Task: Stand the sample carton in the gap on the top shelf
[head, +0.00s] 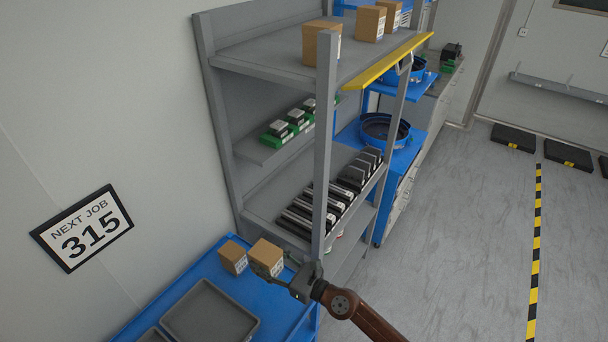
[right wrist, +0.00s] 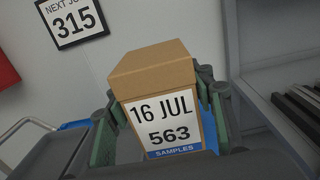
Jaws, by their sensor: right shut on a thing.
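My right gripper (head: 303,281) is shut on the sample carton (head: 266,258), a brown box with a white label, held above the blue cart in front of the shelf post. In the right wrist view the sample carton (right wrist: 160,95) sits upright between the two fingers; its label reads "16 JUL 563 SAMPLES". The top shelf (head: 255,55) is grey with a yellow front edge. It bears one brown carton (head: 320,42) at left and two more cartons (head: 370,24) at right, with bare shelf between them. My left gripper is not in view.
Another brown carton (head: 233,257) stands on the blue cart (head: 215,268) beside a grey tray (head: 211,312). A grey upright post (head: 325,140) stands at the shelf's front corner. Lower shelves hold green-based devices (head: 278,131) and dark units (head: 325,205). A "NEXT JOB 315" sign (head: 83,228) hangs on the wall.

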